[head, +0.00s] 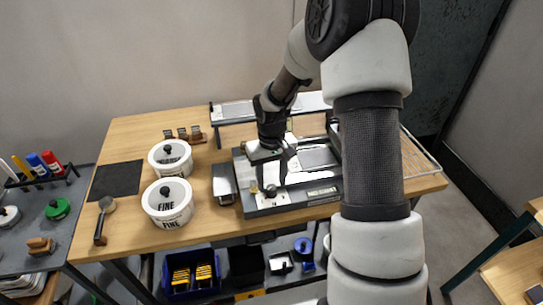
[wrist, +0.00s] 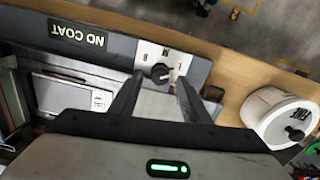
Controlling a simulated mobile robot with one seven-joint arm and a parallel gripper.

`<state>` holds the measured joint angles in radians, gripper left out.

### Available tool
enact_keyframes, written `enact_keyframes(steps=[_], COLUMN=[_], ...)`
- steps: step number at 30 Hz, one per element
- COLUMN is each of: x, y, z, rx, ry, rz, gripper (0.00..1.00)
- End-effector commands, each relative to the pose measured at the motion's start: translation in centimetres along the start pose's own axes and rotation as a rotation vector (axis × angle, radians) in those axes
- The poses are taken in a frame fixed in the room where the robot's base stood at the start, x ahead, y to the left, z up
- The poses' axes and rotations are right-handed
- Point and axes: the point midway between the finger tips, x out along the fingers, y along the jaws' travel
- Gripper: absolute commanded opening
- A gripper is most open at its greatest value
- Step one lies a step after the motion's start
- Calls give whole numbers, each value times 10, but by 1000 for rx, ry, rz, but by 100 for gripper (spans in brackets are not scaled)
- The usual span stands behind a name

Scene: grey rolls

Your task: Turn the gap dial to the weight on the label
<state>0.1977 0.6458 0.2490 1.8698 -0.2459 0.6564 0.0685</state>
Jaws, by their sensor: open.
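The gap dial (wrist: 160,73) is a small dark knob on a white plate (wrist: 176,58) at the machine's front edge. The plate's marks are too small to read. In the head view the knob (head: 270,190) sits just below my gripper (head: 271,177). In the wrist view my gripper (wrist: 160,90) is open, its two dark fingers apart on either side of the knob; I cannot tell whether they touch it. A "NO COAT" label (wrist: 77,36) is on the same front edge. Two white tubs marked "FINE" (head: 168,202) (head: 170,158) stand left of the machine.
The machine (head: 330,190) fills the middle of the wooden table (head: 120,235). A dark block with a light top (head: 224,184) stands left of it. A black mat (head: 116,180) and a brush (head: 103,218) lie at the left.

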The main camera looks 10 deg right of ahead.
Motion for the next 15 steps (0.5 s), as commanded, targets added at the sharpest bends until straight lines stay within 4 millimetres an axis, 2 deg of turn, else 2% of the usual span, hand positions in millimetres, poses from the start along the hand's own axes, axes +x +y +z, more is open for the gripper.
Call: enact_keyframes(steps=[9, 15], x=[-79, -124], y=[0, 0], z=[-1, -1], rx=[0, 0], ry=[7, 6], rz=[2, 1], gripper=[43, 43])
